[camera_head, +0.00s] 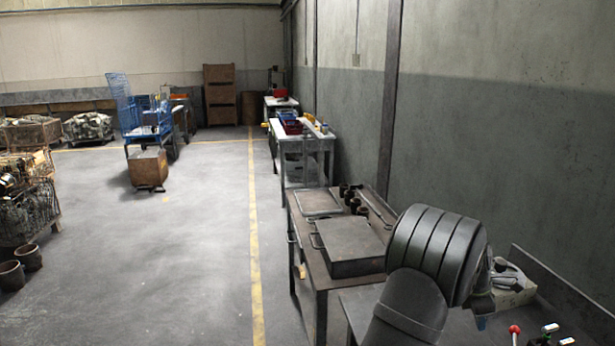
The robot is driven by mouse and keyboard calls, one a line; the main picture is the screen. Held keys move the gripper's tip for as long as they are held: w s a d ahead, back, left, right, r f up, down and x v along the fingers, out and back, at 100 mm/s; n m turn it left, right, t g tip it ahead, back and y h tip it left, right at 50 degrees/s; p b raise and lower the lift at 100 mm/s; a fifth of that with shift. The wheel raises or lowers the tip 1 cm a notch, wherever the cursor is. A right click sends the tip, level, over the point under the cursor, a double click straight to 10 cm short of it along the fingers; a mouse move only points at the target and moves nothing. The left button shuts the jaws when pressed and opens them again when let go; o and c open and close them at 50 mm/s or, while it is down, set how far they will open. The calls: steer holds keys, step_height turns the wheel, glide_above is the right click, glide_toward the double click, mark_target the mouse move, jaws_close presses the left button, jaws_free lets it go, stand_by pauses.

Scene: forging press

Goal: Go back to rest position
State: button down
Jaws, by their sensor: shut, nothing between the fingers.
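My arm rises from the bottom edge at the right of the head view, and its ribbed grey joint fills the space in front of the wall-side benches.
A white box (512,287) and a red-knobbed lever (514,330) sit at the right. The wall is close on the right; the floor left of the yellow line is mostly open.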

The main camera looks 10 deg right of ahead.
steer(key=a+n, duration=0.1)
steer(key=s+a+n, duration=0.1)
steer(key=n, duration=0.1)
steer(key=shift+s+a+t, duration=0.15)
steer(key=shift+a+t, duration=0.25)
steer(key=shift+s+a+n, duration=0.4)
steer(key=shift+s+a, duration=0.2)
steer(key=shift+a, duration=0.2)
steer(key=shift+s+a+n+t, duration=0.1)
steer(key=shift+n+t, duration=0.2)
steer(key=shift+n, duration=0.2)
